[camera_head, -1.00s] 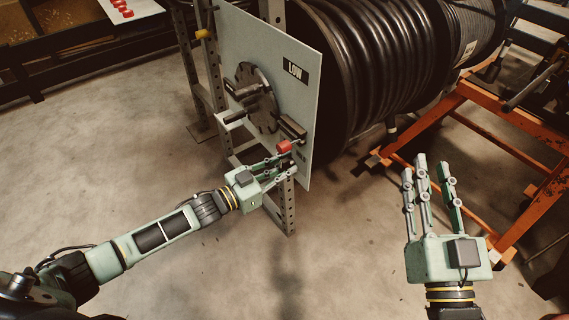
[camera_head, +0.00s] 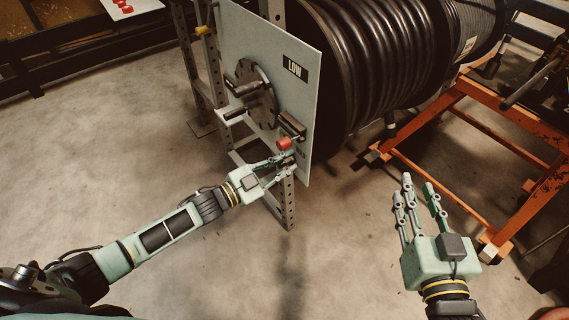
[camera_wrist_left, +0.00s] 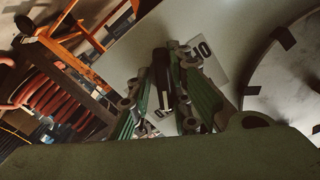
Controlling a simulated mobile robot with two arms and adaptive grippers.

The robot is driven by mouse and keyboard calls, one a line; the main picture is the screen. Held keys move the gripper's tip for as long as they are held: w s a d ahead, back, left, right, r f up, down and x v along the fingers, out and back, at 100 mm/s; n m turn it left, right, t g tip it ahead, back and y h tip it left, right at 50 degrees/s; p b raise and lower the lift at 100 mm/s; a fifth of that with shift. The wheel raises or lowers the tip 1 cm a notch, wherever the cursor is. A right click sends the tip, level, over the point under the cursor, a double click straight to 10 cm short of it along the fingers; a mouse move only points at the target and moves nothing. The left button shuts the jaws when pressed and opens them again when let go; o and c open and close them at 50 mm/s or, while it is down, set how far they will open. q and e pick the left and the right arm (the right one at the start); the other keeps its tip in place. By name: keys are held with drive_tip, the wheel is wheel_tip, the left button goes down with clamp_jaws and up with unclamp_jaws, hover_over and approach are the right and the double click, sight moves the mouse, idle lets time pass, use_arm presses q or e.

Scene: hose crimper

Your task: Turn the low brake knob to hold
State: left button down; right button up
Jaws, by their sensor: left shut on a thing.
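My left gripper (camera_head: 286,163) is at the panel's lower right, just below a red block (camera_head: 284,143). In the left wrist view my left gripper (camera_wrist_left: 165,100) is shut on a dark, narrow knob (camera_wrist_left: 163,80). A white label (camera_wrist_left: 205,58) with letters reading "HO" shows beside the fingers, its remainder hidden. In the head view the fingers hide most of the knob. My right gripper (camera_head: 420,200) is open and empty, away from the panel.
A round dark plate (camera_head: 262,92) with a handle is on the panel's left. A large black hose reel (camera_head: 370,60) stands behind the panel. An orange frame (camera_head: 480,95) is at right. The floor in front is clear.

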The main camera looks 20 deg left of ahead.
use_arm(q)
drive_tip(key=shift+w+a+r, duration=0.15)
drive_tip(key=shift+w+a, duration=0.1)
drive_tip(key=shift+a, duration=0.2)
drive_tip(key=c, duration=1.8)
unclamp_jaws()
drive_tip(key=shift+s+d, duration=0.2)
drive_tip(key=v, duration=1.2)
